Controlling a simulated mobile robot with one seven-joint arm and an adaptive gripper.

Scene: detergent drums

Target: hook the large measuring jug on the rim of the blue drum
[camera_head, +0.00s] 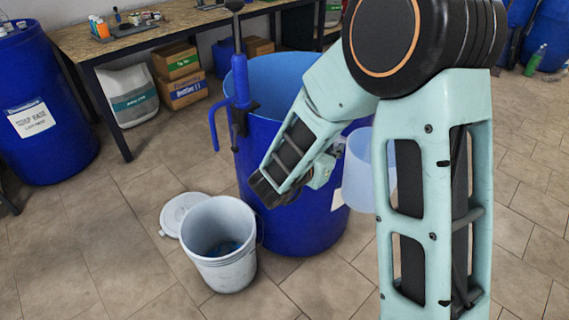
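The blue drum (285,232) stands open in the middle, with its rim partly hidden behind my arm. A translucent pale-blue vessel, apparently the large measuring jug (356,175), shows at the drum's right front side, above the floor. My arm hides much of it, and I cannot see its handle or whether it touches the rim. My gripper (334,153) is at the jug's left side, in front of the drum and below the rim. Its fingers are small and mostly hidden, so I cannot tell whether they are closed on the jug.
A blue hand pump (240,85) is fixed at the drum's left rim. A white bucket (222,262) and a lid (181,213) are on the floor in front. A workbench (160,38) stands behind, and another blue drum (45,155) at left.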

